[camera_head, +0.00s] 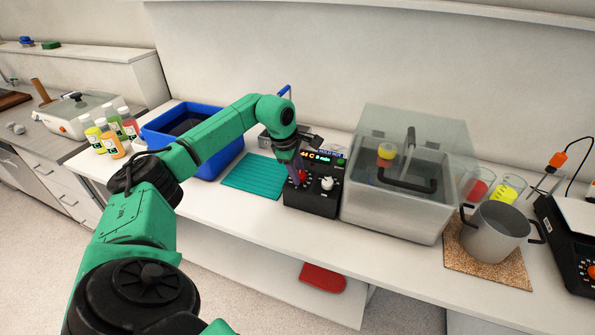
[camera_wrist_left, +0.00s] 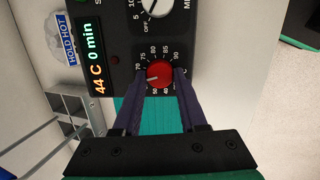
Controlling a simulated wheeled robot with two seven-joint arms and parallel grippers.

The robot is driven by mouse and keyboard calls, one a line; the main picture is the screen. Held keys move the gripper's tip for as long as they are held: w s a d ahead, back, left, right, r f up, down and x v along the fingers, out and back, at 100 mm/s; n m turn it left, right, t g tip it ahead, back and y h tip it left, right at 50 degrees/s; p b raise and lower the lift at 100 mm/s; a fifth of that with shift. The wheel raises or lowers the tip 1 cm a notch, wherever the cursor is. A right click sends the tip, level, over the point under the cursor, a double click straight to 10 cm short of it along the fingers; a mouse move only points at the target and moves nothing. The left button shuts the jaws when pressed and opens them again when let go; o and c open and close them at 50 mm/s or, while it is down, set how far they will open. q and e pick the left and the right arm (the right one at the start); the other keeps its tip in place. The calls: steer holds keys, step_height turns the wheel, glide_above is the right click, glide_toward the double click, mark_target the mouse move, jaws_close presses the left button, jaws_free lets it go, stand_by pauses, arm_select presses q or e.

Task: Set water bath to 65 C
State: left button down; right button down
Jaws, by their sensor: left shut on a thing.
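The water bath's black control box (camera_head: 313,187) stands on the white bench; its display (camera_wrist_left: 95,60) reads 44 C and 0 min in the left wrist view. The red temperature knob (camera_wrist_left: 158,74) has a dial of numbers around it. My left gripper (camera_wrist_left: 160,80) is shut on this red knob, one finger on each side. In the head view the knob (camera_head: 302,176) is partly covered by the fingers of my left gripper (camera_head: 298,172). A white minutes knob (camera_head: 327,184) sits beside it. The water bath tank (camera_head: 392,213) with a clear lid stands right of the box. My right gripper is not in view.
A teal mat (camera_head: 252,177) and a blue tub (camera_head: 231,155) lie left of the control box. Several juice bottles (camera_head: 112,143) stand farther left. A steel pot (camera_head: 494,236) on a cork mat and a balance (camera_head: 570,250) are on the right.

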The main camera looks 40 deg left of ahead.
arm_select(q)
steer(key=shift+w+r, duration=0.1)
steer(key=shift+r, duration=0.05)
steer(key=shift+c, duration=2.2)
jaws_free()
steer(key=b+v, duration=0.1)
steer(key=v, duration=1.3)
steer(key=shift+s+r+b, duration=0.2)
steer(key=shift+b, duration=0.2)
